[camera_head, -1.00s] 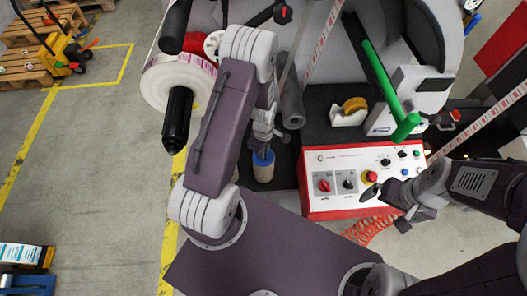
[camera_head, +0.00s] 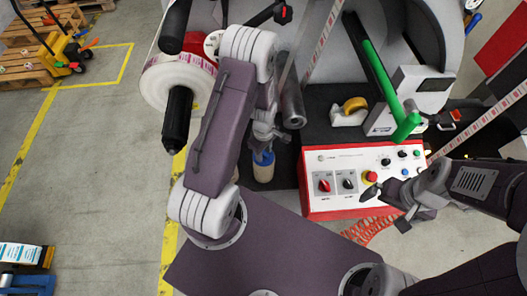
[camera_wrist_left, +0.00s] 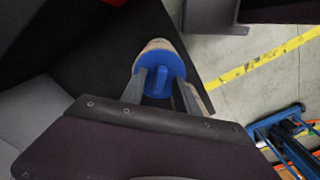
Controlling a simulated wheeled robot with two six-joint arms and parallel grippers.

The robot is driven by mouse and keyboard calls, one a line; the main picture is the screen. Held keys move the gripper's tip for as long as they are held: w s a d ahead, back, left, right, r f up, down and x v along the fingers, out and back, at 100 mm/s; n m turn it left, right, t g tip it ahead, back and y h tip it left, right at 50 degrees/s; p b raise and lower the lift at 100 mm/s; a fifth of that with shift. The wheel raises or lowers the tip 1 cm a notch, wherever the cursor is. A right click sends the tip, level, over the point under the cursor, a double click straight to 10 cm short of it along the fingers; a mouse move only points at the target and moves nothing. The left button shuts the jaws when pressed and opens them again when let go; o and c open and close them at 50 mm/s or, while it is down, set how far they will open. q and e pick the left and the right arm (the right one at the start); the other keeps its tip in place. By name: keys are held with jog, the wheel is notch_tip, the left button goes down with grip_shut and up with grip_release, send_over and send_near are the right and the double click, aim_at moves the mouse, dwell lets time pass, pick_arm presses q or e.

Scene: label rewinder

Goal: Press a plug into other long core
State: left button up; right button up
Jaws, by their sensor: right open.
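A tan cardboard core (camera_head: 263,175) stands on the black surface beside the red-edged control panel. A blue plug (camera_head: 262,157) sits at its upper end; how deep it sits is unclear. In the left wrist view the plug (camera_wrist_left: 160,62) shows as a blue disc, with a strip of the tan core (camera_wrist_left: 158,44) behind it. My left gripper (camera_head: 264,146) is right over the plug. In the wrist view its two fingers stand apart across the blue disc; whether they clamp it is unclear. My right gripper (camera_head: 384,207) is open and empty, in front of the control panel.
The control panel (camera_head: 330,160) with knobs and a red button stands right of the core. A white label roll (camera_head: 168,80) on a black shaft is at the left. A green bar (camera_head: 385,80) and a yellow tape roll (camera_head: 355,104) are behind. Open floor lies left.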

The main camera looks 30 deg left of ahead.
aim_at(264, 154)
pick_arm(q)
notch_tip(264, 154, up, 9)
dwell(0.4)
jog(key=s+d+r+m+t, duration=0.1)
jog(key=s+d+r+m, duration=0.15)
jog(key=r+m, duration=0.35)
jog(key=s+d+r+m+t, duration=0.2)
jog(key=s+r+m, duration=0.1)
jog(key=m, duration=0.6)
notch_tip(264, 154, down, 6)
jog(key=s+g+b, duration=0.1)
jog(key=s+b, duration=0.1)
jog(key=b, duration=0.4)
jog(key=shift+s+d+g, duration=0.2)
jog(key=shift+s+g, duration=0.2)
